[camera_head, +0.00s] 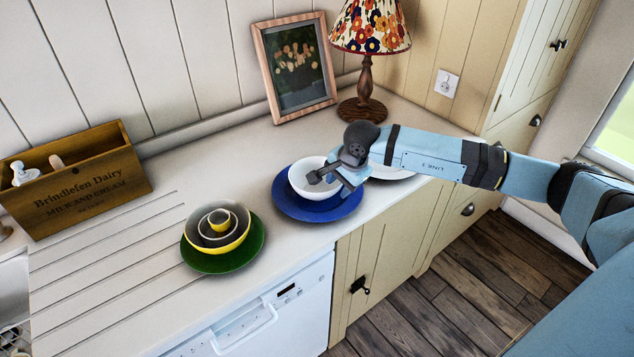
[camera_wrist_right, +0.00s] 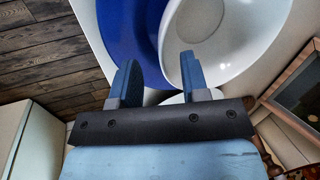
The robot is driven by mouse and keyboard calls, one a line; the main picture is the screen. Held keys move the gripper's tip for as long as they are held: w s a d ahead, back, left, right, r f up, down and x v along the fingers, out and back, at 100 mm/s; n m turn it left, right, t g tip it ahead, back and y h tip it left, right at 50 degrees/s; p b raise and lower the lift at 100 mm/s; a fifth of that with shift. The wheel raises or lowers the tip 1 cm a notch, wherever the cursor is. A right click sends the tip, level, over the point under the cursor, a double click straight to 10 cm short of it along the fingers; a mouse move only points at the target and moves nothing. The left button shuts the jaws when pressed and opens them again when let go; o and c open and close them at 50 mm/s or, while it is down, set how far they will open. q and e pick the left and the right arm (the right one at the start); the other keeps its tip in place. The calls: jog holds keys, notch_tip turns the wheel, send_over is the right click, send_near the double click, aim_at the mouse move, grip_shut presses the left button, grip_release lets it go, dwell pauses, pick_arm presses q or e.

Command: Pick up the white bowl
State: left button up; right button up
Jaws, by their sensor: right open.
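The white bowl (camera_head: 303,186) stands on a blue plate (camera_head: 289,207) on the counter. In the right wrist view the white bowl (camera_wrist_right: 222,48) fills the upper right, with the blue plate (camera_wrist_right: 128,30) to its left. My right gripper (camera_head: 322,178) is at the bowl's right side in the head view. In the wrist view my right gripper (camera_wrist_right: 160,80) is open, and the bowl's near rim reaches the gap between its fingers. I cannot tell whether the fingers touch the bowl. My left gripper is not in view.
A green plate (camera_head: 225,262) with nested yellow bowls (camera_head: 240,240) stands to the left. A white plate (camera_head: 392,173) is partly hidden behind my right arm. A lamp (camera_head: 365,85), a picture frame (camera_head: 293,68) and a wooden crate (camera_head: 76,180) stand further back.

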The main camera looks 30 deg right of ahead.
aim_at(337, 189)
jog(key=shift+x, duration=1.6)
jog(key=shift+c, duration=0.4)
jog(key=shift+r, duration=0.1)
grip_shut()
